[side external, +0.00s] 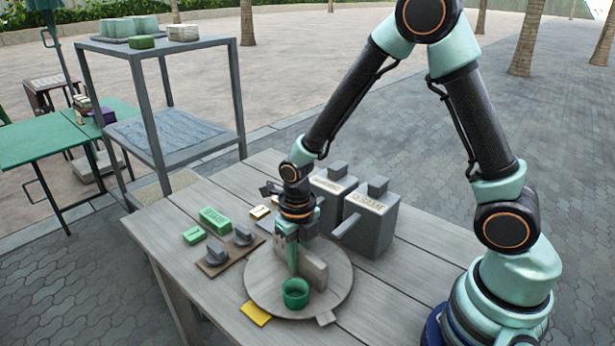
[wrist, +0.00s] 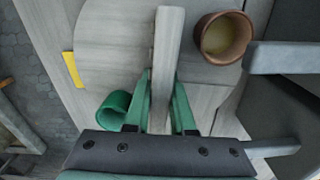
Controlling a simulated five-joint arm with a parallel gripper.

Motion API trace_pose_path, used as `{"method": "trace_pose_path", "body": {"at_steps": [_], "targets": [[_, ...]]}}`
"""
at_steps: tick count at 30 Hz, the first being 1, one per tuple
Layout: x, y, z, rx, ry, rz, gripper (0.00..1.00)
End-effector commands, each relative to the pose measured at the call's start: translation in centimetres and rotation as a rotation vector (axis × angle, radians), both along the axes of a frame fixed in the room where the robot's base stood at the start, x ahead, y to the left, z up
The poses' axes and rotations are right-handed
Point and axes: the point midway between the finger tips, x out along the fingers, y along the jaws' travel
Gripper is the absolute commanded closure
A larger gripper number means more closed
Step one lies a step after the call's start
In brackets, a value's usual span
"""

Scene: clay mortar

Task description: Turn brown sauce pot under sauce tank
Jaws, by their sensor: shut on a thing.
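My gripper (side external: 297,262) is shut on the upright board (side external: 314,271) that stands across the round wooden turntable (side external: 261,278). The wrist view shows a finger on each side of this board (wrist: 166,40). The brown pot (wrist: 225,38) holds yellowish sauce and stands on the turntable to the right of the board, close to the tip of the upper spout (wrist: 285,57); I cannot tell if it is under it. It is hidden in the side view. The green pot (side external: 295,293) stands on the other side of the board. Two grey sauce tanks (side external: 376,225) stand behind, the nearer labelled sesame.
A yellow marker (side external: 255,313) lies by the turntable's front left edge. A small tab (side external: 326,318) sticks out of its front rim. Left of it are a board with grey knobs (side external: 216,268) and green blocks (side external: 214,220). The table's front left is clear.

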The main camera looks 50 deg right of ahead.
Motion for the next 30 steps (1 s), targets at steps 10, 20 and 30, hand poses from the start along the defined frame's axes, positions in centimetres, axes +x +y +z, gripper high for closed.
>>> {"method": "trace_pose_path", "body": {"at_steps": [10, 20, 30], "targets": [[-0.1, 0.0, 0.0, 0.0, 0.002, 0.001, 1.0], [0.0, 0.0, 0.0, 0.0, 0.001, 0.0, 0.47], [0.1, 0.0, 2.3, 0.0, -0.005, 0.0, 0.47]]}}
